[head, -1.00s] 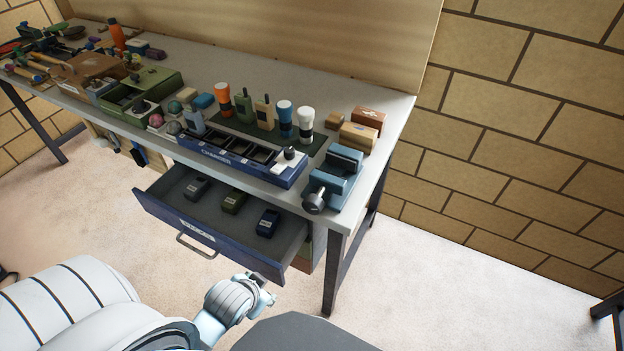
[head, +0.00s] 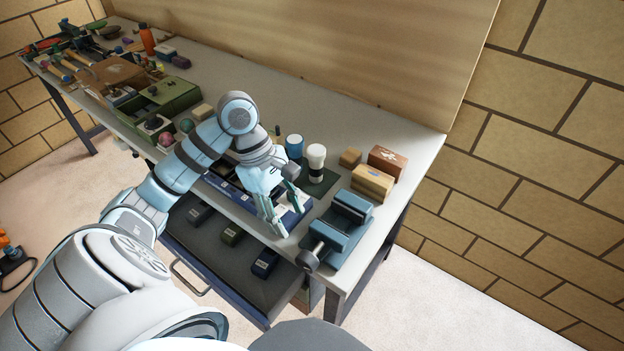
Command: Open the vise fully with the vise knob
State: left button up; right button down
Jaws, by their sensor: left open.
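The blue-grey vise (head: 341,228) sits at the right front corner of the workbench. Its dark round knob (head: 308,259) faces the front edge, on a short screw. A gap shows between the vise jaws; how far they can part I cannot tell. My left gripper (head: 280,222) is open and empty, fingers pointing down, to the left of the vise and apart from the knob. It hides part of the blue charger tray (head: 297,211). My right gripper is not in view.
An open drawer (head: 213,262) with several dark packs juts out below the bench front.

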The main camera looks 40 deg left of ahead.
aim_at(305, 255)
pick_arm(q)
jog(key=x, duration=0.2)
jog(key=s+x, duration=0.1)
jog(key=x, duration=0.1)
jog(key=d+x, duration=0.1)
jog(key=x, duration=0.2)
jog(key=shift+s+r, duration=0.1)
jog(key=shift+s, duration=0.05)
jog(key=x, duration=0.2)
jog(key=w+x, duration=0.1)
jog(key=x, duration=0.2)
jog(key=shift+a+f, duration=0.1)
jog(key=shift+f, duration=0.25)
jog(key=shift+s, duration=0.15)
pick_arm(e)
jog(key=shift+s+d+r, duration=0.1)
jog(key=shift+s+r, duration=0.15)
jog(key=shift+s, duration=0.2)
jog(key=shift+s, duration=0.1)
